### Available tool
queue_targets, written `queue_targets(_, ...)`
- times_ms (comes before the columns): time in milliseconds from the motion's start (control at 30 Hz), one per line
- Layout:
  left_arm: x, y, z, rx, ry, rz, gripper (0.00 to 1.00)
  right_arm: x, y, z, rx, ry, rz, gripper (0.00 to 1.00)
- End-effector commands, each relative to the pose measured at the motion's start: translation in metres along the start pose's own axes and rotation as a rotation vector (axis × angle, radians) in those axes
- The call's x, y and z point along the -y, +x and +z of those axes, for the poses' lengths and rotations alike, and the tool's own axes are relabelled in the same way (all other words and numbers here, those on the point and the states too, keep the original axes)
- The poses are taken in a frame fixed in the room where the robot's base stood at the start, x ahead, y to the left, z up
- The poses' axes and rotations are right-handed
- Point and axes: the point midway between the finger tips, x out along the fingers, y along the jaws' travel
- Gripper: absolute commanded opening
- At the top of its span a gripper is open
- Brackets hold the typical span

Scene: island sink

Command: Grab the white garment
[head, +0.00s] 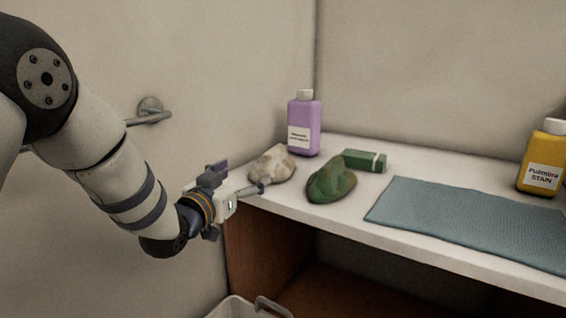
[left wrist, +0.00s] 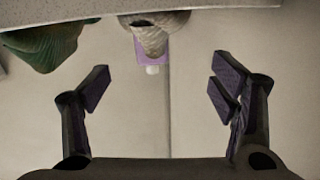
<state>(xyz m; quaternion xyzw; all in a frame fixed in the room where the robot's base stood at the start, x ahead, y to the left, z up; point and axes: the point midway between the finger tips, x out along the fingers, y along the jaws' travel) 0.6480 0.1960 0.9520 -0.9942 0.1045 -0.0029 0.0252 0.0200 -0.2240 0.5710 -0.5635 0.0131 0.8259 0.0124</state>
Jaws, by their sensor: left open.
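The white garment (head: 272,165), a crumpled off-white bundle, lies on the left end of the white shelf top, near the wall. It also shows at the top of the left wrist view (left wrist: 152,38), in front of the purple bottle. My left gripper (head: 240,180) is open and empty at the shelf's left edge, just left of the garment. In the left wrist view its two dark fingers (left wrist: 162,70) are wide apart, with the garment beyond the tips and no cloth between them. My right gripper is not in view.
A blue-grey mat (head: 470,220) and yellow bottle (head: 542,160) are farther right. A wall rail (head: 150,112) is behind my left arm.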

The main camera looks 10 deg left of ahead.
Motion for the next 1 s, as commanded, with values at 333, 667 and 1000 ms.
queue_targets(333,-0.002,0.063,0.005,0.004,-0.001,0.001,0.79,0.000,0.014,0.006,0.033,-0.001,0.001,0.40)
queue_targets(667,-0.008,0.113,0.002,0.005,-0.001,0.000,0.79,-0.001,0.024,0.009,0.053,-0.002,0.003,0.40)
queue_targets(1000,-0.008,0.114,-0.001,0.003,-0.001,0.000,0.52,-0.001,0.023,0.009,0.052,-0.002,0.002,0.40)
